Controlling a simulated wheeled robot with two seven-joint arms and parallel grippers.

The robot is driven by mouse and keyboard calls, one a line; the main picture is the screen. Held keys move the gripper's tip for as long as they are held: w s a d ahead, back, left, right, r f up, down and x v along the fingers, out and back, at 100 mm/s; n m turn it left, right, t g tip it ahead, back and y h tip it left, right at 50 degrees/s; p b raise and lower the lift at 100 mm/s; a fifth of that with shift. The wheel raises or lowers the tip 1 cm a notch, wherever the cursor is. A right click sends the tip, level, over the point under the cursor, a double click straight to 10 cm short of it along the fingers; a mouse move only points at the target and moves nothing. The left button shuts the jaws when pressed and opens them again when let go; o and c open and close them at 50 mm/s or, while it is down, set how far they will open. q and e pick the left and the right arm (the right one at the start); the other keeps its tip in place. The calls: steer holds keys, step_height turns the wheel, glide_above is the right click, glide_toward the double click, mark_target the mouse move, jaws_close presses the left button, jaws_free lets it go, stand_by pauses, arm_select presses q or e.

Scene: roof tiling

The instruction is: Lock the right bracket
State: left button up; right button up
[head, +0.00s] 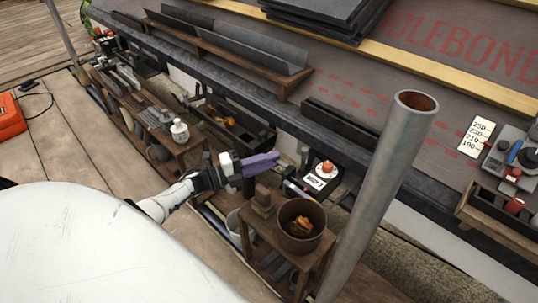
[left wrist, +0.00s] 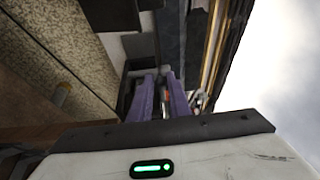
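A bracket-like fitting (head: 318,182) with a white plate and an orange-red knob (head: 327,167) sits below the roof edge, right of centre in the head view. Its lock position is too small to tell. My left gripper (head: 278,158) has purple fingers and points right, with its tips a little left of the knob. In the left wrist view the two purple fingers (left wrist: 162,90) stand apart with a narrow gap. A small reddish patch shows between them, too blurred to name. No held object is clear. My right gripper is in neither view.
A grey upright pole (head: 385,190) stands right of the fitting. A brown bucket (head: 301,226) stands on a wooden stand below it. A shelf with white bottles (head: 180,131) is to the left. The dark roof edge (head: 240,100) runs above the gripper.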

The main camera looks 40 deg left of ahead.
arm_select(q)
steer(key=shift+o, duration=1.1)
steer(key=p+v, duration=0.1)
steer(key=v, duration=0.9)
steer(key=shift+s+p, duration=0.15)
steer(key=shift+p, duration=0.25)
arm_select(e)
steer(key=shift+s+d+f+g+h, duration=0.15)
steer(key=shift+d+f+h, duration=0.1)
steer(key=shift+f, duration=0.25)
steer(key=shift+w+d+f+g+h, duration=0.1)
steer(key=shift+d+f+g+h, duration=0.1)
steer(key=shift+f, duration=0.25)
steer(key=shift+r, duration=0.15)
